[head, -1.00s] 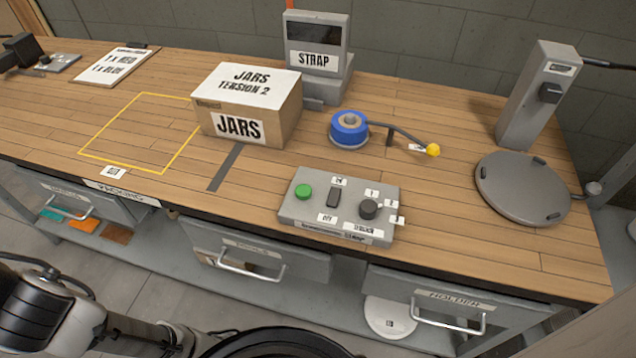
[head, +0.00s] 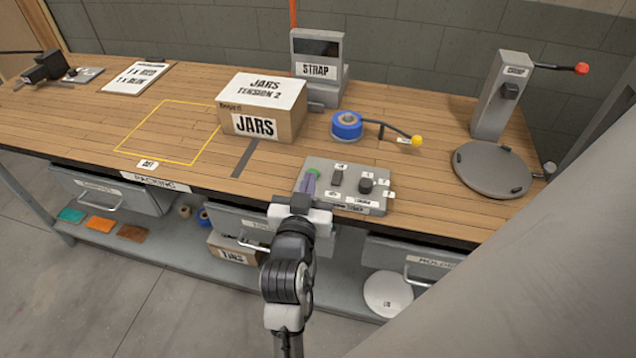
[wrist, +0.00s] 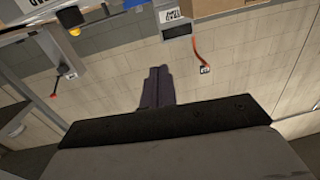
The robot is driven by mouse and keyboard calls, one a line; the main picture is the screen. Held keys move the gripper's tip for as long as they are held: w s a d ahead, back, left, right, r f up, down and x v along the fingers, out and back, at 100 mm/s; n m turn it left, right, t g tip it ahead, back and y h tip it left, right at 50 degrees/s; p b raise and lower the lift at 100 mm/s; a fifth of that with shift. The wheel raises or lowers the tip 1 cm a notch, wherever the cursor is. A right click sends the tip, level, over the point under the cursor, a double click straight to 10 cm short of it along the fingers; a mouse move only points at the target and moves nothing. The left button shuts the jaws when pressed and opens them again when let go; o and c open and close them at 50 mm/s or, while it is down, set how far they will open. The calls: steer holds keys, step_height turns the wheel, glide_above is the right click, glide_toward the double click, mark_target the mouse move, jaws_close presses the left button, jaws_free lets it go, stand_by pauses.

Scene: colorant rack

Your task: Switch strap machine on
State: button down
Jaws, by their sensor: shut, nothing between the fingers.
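The grey strap machine (head: 318,65) with a STRAP label stands at the back of the bench. A grey control panel (head: 318,165) sits near the front edge. It carries a green button (head: 314,171), a black rocker switch (head: 337,178) and a black round knob (head: 366,186) with small labels. My gripper (head: 310,184) is over the panel's left part, its purple fingers together and empty. They partly cover the green button; I cannot tell whether they touch it. The closed fingers (wrist: 157,87) also show in the wrist view, without the panel. The rocker's position is too small to tell.
A JARS box (head: 255,124) stands left of the strap machine. A blue tape roll (head: 346,125) and a yellow-tipped lever (head: 416,140) are behind the panel. A round grey plate (head: 490,170) with a post is at right. The yellow-outlined area (head: 170,130) is empty.

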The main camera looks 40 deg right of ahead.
steer(key=shift+m+g, duration=0.4)
steer(key=shift+g, duration=0.4)
steer(key=s, duration=0.1)
steer(key=s+d+f, duration=0.1)
steer(key=s+f, duration=0.1)
steer(key=shift+s+d+f, duration=0.1)
steer(key=shift+s+d, duration=0.05)
steer(key=shift+d, duration=0.25)
steer(key=b, duration=0.2)
glide_above(335, 183)
steer(key=shift+s+f, duration=0.1)
steer(key=shift+f, duration=0.25)
step_height(335, 183, down, 2)
steer(key=shift+a+f+b, duration=0.1)
steer(key=shift+b, duration=0.65)
steer(key=shift+f+b, duration=0.8)
steer(key=shift+f, duration=0.15)
